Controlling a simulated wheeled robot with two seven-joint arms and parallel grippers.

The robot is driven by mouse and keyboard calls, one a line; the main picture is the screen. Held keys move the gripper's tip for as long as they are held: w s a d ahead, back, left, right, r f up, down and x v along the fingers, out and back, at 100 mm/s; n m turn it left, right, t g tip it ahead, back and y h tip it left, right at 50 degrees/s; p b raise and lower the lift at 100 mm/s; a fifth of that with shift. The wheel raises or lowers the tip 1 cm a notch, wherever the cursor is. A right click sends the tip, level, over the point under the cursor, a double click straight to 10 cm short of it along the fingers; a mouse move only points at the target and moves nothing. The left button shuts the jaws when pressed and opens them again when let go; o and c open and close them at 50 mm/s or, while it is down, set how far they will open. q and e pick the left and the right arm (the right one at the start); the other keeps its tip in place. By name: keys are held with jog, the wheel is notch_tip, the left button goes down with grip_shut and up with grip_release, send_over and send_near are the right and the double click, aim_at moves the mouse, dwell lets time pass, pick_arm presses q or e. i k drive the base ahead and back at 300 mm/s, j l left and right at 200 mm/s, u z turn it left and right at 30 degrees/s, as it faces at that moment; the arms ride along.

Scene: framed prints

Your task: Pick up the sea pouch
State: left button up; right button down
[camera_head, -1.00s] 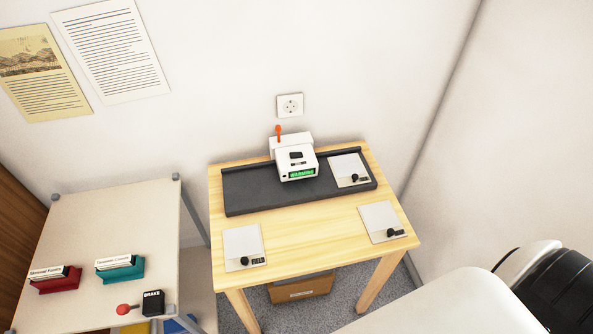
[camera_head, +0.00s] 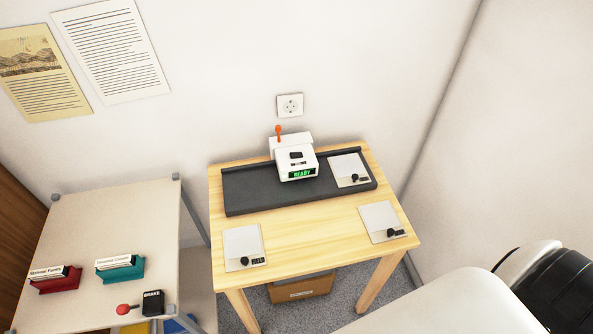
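I cannot pick out a sea pouch for certain. Three pale flat rectangular sheets, each with a small black knob and a dark tag, lie on the wooden table: one at the front left (camera_head: 243,243), one at the front right (camera_head: 379,217), one on the dark mat at the back right (camera_head: 347,167). The writing on their tags is too small to read. A white machine (camera_head: 297,160) with an orange lever stands on the mat; its green display reads READY. Neither gripper is in view. Part of my white and black arm shows at the lower right.
The wooden table (camera_head: 313,225) has bare room between the front sheets. The dark mat (camera_head: 255,194) has a raised back edge. A pale side table (camera_head: 115,215) at left holds red (camera_head: 58,281) and teal (camera_head: 121,269) holders and a black box. A cardboard box (camera_head: 301,288) sits below.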

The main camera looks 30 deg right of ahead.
aim_at(348, 169)
jog(key=z, duration=1.25)
jog(key=k, duration=0.45)
